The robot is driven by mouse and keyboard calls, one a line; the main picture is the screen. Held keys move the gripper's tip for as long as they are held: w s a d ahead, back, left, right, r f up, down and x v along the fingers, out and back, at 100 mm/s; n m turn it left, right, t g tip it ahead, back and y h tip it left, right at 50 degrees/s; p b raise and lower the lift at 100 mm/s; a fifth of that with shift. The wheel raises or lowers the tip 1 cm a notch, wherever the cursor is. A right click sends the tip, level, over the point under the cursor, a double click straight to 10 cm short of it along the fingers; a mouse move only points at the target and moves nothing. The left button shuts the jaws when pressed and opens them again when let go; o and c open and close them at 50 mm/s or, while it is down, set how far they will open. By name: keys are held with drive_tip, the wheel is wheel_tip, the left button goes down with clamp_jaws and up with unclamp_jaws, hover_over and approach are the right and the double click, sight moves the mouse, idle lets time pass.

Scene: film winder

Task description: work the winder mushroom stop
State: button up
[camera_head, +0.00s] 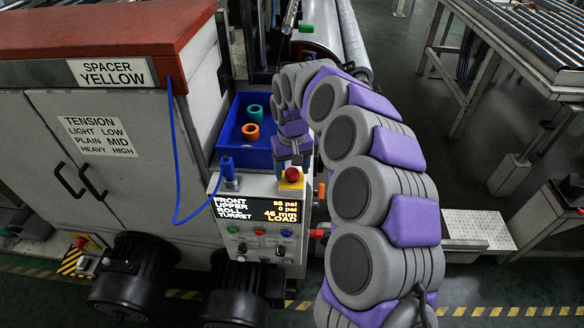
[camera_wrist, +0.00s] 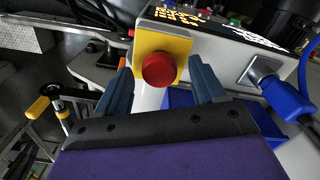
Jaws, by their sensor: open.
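The winder's mushroom stop (camera_head: 291,175) is a red round button on a yellow box, on top of the control panel (camera_head: 262,239). In the wrist view the red button (camera_wrist: 158,70) lies between my two blue fingers, near their tips. My gripper (camera_head: 293,158) is open and empty, just above and behind the button in the head view. In the wrist view the spread gripper (camera_wrist: 161,84) has a finger on each side of the button. I cannot tell whether a finger touches it.
A blue tray (camera_head: 231,138) with a green and an orange ring stands behind the panel. A blue plug and cable (camera_head: 229,170) are left of the stop. Another red button on a striped box (camera_head: 79,256) is at lower left. A grey cabinet (camera_head: 110,185) fills the left.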

clamp_jaws()
idle(0.6)
